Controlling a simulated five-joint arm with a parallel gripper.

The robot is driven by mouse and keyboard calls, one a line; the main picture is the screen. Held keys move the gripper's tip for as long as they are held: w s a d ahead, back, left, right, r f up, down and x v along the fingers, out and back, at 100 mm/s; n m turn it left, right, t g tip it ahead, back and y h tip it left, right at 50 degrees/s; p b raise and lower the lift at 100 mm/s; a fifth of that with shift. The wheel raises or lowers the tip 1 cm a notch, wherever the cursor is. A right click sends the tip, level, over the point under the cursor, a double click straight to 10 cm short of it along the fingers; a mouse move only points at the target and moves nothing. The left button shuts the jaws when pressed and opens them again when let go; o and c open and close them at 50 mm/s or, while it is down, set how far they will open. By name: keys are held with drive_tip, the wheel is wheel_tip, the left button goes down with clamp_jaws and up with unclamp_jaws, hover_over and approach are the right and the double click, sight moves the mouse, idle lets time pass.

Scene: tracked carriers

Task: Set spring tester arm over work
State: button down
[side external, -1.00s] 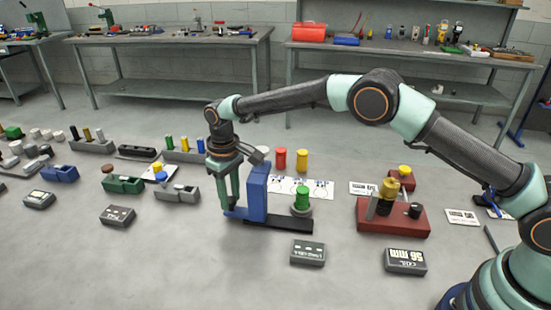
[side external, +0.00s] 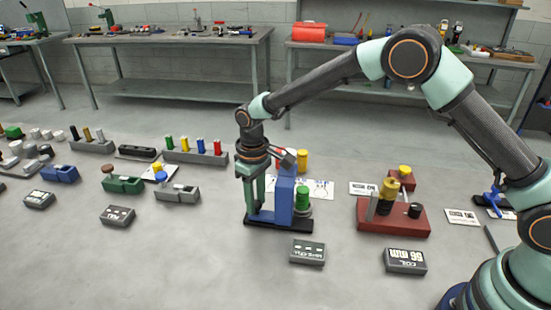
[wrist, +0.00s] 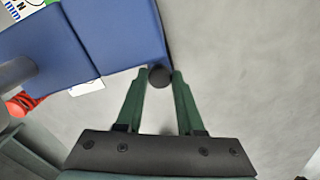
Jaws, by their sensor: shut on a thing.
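The tall blue block (side external: 285,196), which appears to be the tester arm, stands upright on a black rail (side external: 262,226) in the side view. A green cylinder on a grey base (side external: 303,202), likely the work, is just right of the block, partly overlapped by it. I cannot tell whether they touch. My gripper (side external: 255,211) points down at the block's left side. In the wrist view my green fingers (wrist: 160,76) are shut on a dark round knob (wrist: 159,79) at the edge of the blue block (wrist: 125,35).
A red base (side external: 395,222) with yellow and dark cylinders stands to the right. Dark label boxes (side external: 307,253) lie in front. Red and yellow cylinders (side external: 302,160) stand behind the block. Grey and green holders (side external: 177,195) lie left. The front floor is mostly clear.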

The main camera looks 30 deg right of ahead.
sight(273, 215)
drive_tip(key=shift+s+d+r, duration=0.1)
drive_tip(key=shift+s+d, duration=1.25)
drive_tip(key=shift+d, duration=0.15)
drive_tip(key=c, duration=0.5)
unclamp_jaws()
drive_tip(key=shift+r, duration=0.1)
drive_tip(key=shift+a+r, duration=0.1)
drive_tip(key=shift+r, duration=0.25)
wheel_tip(273, 215, up, 11)
drive_tip(key=shift+r, duration=0.1)
